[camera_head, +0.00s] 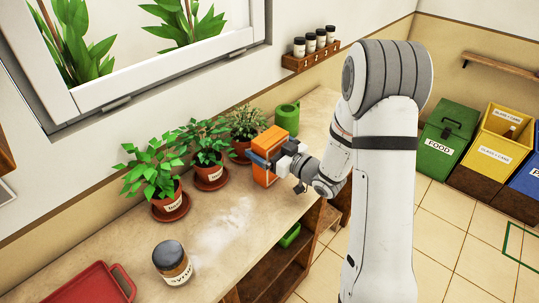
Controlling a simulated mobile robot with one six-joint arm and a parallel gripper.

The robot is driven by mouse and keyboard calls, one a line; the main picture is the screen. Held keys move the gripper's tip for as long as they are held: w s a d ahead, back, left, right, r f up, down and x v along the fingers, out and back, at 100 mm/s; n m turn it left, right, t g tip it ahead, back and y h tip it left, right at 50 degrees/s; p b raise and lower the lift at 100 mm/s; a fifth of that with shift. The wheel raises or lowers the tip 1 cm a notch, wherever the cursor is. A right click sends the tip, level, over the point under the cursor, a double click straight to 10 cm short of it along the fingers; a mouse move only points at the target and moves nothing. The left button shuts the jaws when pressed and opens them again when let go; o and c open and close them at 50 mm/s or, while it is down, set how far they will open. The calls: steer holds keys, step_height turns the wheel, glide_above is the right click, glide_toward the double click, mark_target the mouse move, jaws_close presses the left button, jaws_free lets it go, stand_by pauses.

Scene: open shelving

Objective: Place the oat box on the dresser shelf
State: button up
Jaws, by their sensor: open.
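An orange box (272,141), the only box here that could be the oat box, stands upright on the dresser top (225,232) near the plants; no label on it is readable. My gripper (265,161) is open at the box, with a finger across its near face. The gripper hides part of the box, and I cannot tell whether both fingers touch it. The dresser's open shelves (262,272) show below the top's front edge, partly hidden by my arm.
Three potted plants (160,180) stand along the wall, left of the box. A green mug (287,119) stands just behind it. A jar (172,262) and a red tray (92,288) are at the near left. A green item (290,236) lies on a lower shelf.

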steer(key=shift+w+a, duration=0.25)
steer(key=shift+a, duration=0.1)
steer(key=shift+r, duration=0.1)
steer(key=c, duration=1.1)
